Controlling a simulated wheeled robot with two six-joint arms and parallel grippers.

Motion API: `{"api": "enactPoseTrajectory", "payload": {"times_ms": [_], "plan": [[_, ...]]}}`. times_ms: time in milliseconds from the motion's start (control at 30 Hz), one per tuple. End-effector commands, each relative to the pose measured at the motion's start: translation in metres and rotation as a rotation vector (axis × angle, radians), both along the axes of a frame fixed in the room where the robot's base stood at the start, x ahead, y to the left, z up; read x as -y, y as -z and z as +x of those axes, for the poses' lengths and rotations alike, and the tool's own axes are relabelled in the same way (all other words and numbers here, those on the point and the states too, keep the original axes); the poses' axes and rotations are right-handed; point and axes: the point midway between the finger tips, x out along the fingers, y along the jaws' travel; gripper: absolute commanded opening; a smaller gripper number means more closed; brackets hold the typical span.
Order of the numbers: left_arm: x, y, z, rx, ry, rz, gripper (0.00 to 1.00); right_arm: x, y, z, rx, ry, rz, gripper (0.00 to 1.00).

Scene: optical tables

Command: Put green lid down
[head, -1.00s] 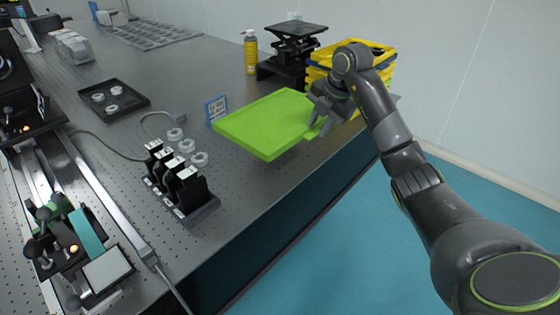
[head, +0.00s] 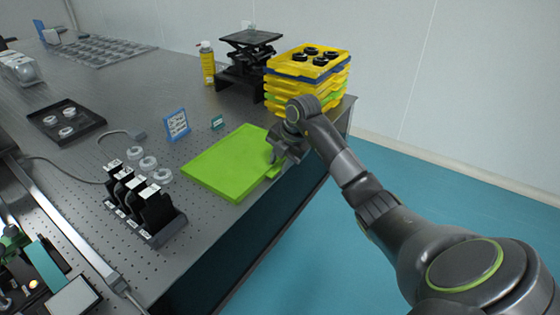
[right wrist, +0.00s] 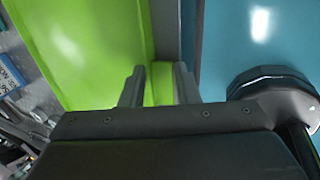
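The green lid (head: 228,164) is a flat, bright green tray-like piece. It appears to lie level on the front right edge of the optical table (head: 218,233). My right gripper (head: 277,157) is at its right side, around a small tab. Any thin gap under the lid cannot be made out. My left gripper is not in view.
Behind the lid stand a yellow crate stack (head: 305,75), a black lab jack (head: 250,50) and a yellow bottle (head: 207,63). A blue sign (head: 176,124) and small green sign (head: 217,122) stand close behind. A black holder rack (head: 145,210) is at left.

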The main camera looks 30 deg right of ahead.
Motion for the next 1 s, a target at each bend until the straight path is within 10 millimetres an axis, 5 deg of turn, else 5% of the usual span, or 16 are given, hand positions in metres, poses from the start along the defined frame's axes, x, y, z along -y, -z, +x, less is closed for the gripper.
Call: {"api": "enactPoseTrajectory", "payload": {"times_ms": [133,533,1000], "plan": [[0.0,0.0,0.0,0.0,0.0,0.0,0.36,0.0,0.0,0.0,0.0,0.0,0.0,0.48],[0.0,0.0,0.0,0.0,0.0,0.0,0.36,0.002,-0.01,-0.002,0.002,0.0,-0.002,0.48],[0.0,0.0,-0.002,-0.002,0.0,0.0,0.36,0.014,-0.095,-0.03,0.003,0.0,-0.002,0.48]]}}
